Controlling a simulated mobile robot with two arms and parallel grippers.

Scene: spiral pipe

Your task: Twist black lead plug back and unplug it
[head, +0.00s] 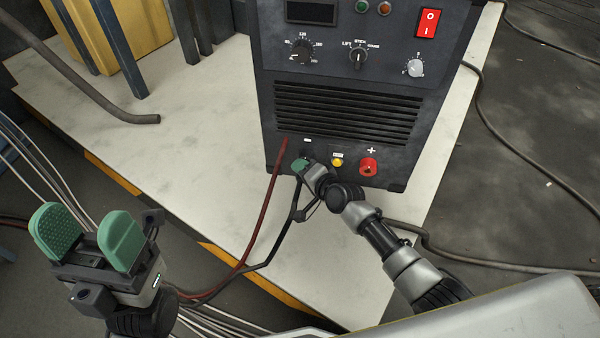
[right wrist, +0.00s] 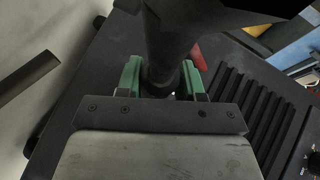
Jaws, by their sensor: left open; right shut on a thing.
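The dark welding machine (head: 345,110) stands on a pale board, its front panel facing me. My right gripper (head: 301,165) is at the minus socket at the lower left of the panel. In the right wrist view its green fingers (right wrist: 164,80) are shut on the black lead plug (right wrist: 160,72), one on each side. The plug is mostly hidden by the gripper in the head view; I cannot tell how far it sits in the socket. A black cable (head: 296,200) hangs below it. My left gripper (head: 88,238) is open and empty at the lower left.
A red socket (head: 368,167) and a yellow connector (head: 338,162) are to the right on the panel. A red cable (head: 262,215) hangs in front of the machine. A grey pipe (head: 90,80) and a yellow box (head: 120,35) are at the left.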

